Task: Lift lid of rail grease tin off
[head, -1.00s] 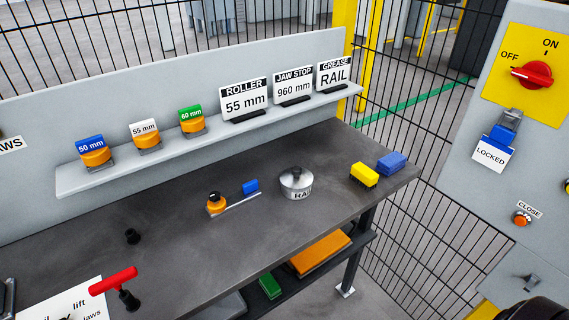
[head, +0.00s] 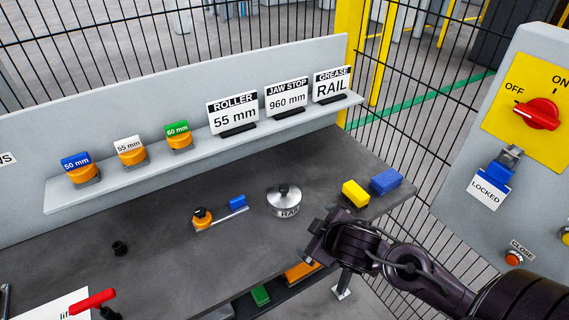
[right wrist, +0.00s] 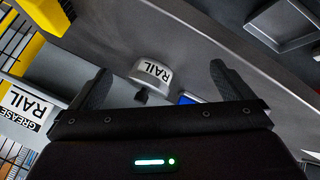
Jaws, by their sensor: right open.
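The rail grease tin (head: 284,207) is a round silver tin with a "RAIL" label, standing on the dark bench. Its lid (head: 283,192) is on top, with a black knob in the middle. In the right wrist view the tin (right wrist: 151,72) shows beyond and between the fingers, its black knob towards me. My right gripper (head: 318,238) is in front and to the right of the tin in the head view, apart from it. In the wrist view the right gripper (right wrist: 158,78) is open with nothing held. My left gripper is not in view.
A yellow block (head: 355,193) and a blue block (head: 386,181) lie right of the tin. A shelf (head: 215,150) with signs runs behind. A control panel (head: 520,130) stands right.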

